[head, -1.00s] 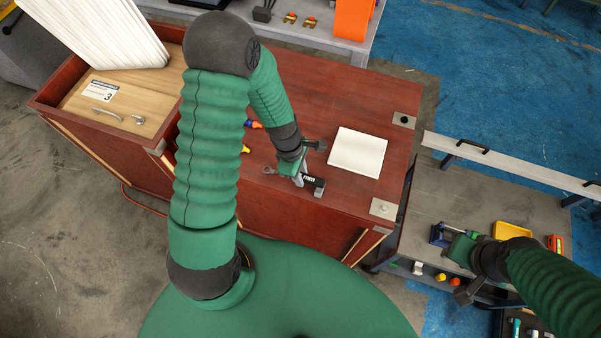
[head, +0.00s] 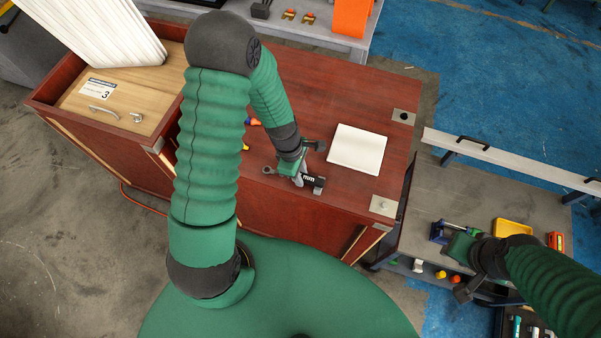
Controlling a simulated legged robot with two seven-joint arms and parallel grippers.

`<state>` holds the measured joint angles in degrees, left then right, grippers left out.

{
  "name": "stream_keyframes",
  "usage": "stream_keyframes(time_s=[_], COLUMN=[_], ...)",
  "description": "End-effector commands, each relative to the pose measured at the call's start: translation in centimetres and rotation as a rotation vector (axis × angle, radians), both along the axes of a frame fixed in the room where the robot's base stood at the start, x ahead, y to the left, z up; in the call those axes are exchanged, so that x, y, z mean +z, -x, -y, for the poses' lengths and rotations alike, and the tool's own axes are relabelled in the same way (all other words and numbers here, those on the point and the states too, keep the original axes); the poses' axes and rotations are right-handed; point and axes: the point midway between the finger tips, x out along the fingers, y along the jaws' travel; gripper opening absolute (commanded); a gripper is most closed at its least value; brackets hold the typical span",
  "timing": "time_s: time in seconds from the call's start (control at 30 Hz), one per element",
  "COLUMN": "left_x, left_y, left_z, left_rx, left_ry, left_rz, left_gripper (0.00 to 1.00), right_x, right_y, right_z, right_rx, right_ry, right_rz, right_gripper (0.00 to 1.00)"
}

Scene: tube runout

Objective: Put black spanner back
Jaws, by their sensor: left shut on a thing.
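My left gripper (head: 300,178) is over the front edge area of the red-brown workbench (head: 350,95). It is shut on a dark spanner, whose ring end (head: 268,170) sticks out to the left. A black piece marked "mm" (head: 311,181) shows just right of the fingers; I cannot tell if it belongs to the spanner or to a holder. The fingers hide the middle of the spanner, and I cannot tell whether it touches the bench top. My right gripper (head: 444,237) is over the grey cart at the right; its jaw opening is unclear.
A white pad (head: 357,148) lies right of the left gripper. Screwdriver handles (head: 252,122) show partly behind my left arm. An open drawer (head: 70,105) is at the left. The grey cart (head: 430,195) carries a yellow tray (head: 512,233) and a rail (head: 500,158).

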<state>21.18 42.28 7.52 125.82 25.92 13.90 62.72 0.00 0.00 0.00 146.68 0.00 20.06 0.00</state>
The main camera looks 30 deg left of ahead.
Motion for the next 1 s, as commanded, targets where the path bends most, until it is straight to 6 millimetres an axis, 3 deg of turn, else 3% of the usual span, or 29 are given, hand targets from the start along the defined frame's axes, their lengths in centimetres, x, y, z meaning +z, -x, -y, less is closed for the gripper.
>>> stream_keyframes(time_s=[0.3, 0.33, 0.5, 0.73, 0.9, 1.0], left_x=[-0.44, -0.44, -0.44, -0.44, -0.45, -0.45], left_y=[-0.02, -0.02, -0.02, -0.01, 0.0, -0.01], left_z=[0.0, 0.0, 0.0, -0.01, 0.0, -0.01], left_rx=[0.0, 0.0, 0.0, 0.0, 0.0, 0.0], left_ry=[0.0, 0.0, 0.0, 0.0, 0.0, 0.0], left_rz=[0.0, 0.0, 0.0, 0.0, 0.0, 0.0], left_gripper=[0.0, 0.24, 0.47, 0.49, 0.7, 0.7], right_x=[-0.29, -0.29, -0.29, -0.29, -0.3, -0.3], right_y=[0.0, 0.0, -0.01, 0.0, 0.0, 0.0], right_z=[0.0, 0.0, 0.0, 0.0, 0.0, 0.0], right_rx=[0.0, 0.0, 0.0, 0.0, 0.0, 0.0], right_ry=[0.0, 0.0, 0.0, 0.0, 0.0, 0.0], right_rz=[0.0, 0.0, 0.0, 0.0, 0.0, 0.0], right_gripper=[0.32, 0.32, 0.32, 0.32, 0.32, 0.32])
